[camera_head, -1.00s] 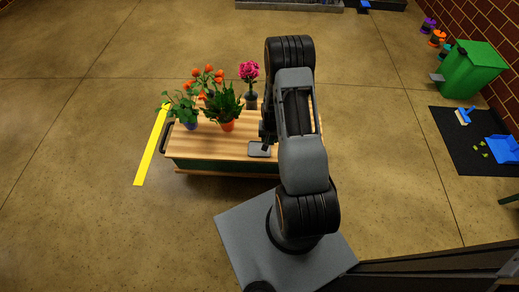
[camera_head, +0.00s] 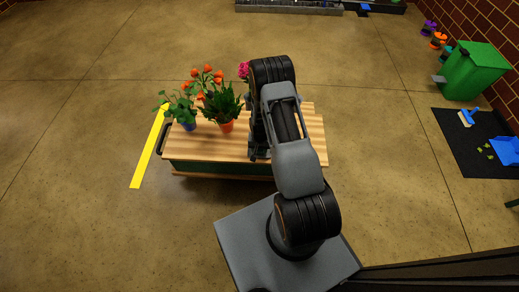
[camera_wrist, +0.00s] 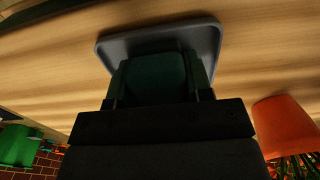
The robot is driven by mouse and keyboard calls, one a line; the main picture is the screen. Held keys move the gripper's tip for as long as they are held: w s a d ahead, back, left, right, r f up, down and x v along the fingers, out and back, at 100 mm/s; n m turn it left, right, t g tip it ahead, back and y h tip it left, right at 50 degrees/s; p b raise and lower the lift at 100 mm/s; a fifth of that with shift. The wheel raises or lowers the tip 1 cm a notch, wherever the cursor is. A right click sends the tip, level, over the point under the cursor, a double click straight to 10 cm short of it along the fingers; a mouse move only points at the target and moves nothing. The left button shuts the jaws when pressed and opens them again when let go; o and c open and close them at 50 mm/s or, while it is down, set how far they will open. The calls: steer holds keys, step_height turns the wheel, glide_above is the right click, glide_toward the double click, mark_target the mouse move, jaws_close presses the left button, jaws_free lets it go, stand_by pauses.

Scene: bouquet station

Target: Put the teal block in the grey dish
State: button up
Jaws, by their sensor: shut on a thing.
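The teal block (camera_wrist: 155,78) looks dark in the wrist view, between the two fingers of my gripper (camera_wrist: 157,72), which is shut on it. The grey dish (camera_wrist: 205,32) is a shallow tray with rounded corners, lying on the wooden table top right at the block and fingertips. The block overlaps the dish in this view; whether it touches the dish floor I cannot tell. In the head view my gripper (camera_head: 258,152) is low over the front part of the table, and my arm and gripper hide the dish and block.
The wooden table (camera_head: 215,145) holds a red-orange pot (camera_head: 227,126) with a green plant, which also shows in the wrist view (camera_wrist: 285,125), and a blue pot (camera_head: 189,125) to its left. Pink flowers (camera_head: 243,69) stand behind my arm. The table's right end is clear.

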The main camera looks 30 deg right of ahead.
steer(key=shift+f, duration=0.15)
steer(key=o, duration=1)
steer(key=shift+c, duration=0.2)
step_height(320, 180, up, 12)
steer(key=p, duration=0.4)
steer(key=shift+f, duration=0.1)
steer(key=s+a+r+n+t, duration=0.1)
steer(key=s+a+r+n, duration=0.2)
steer(key=r, duration=1)
steer(key=s+a+r+n+t, duration=0.1)
steer(key=s+a+r, duration=0.3)
steer(key=r, duration=1)
steer(key=s+a+r+n, duration=0.1)
steer(key=s+a+r, duration=0.1)
steer(key=s+r, duration=0.3)
steer(key=s, duration=0.3)
steer(key=shift+s+r+n+t, duration=0.2)
steer(key=shift+s+n+t, duration=0.05)
steer(key=shift+n+t, duration=0.15)
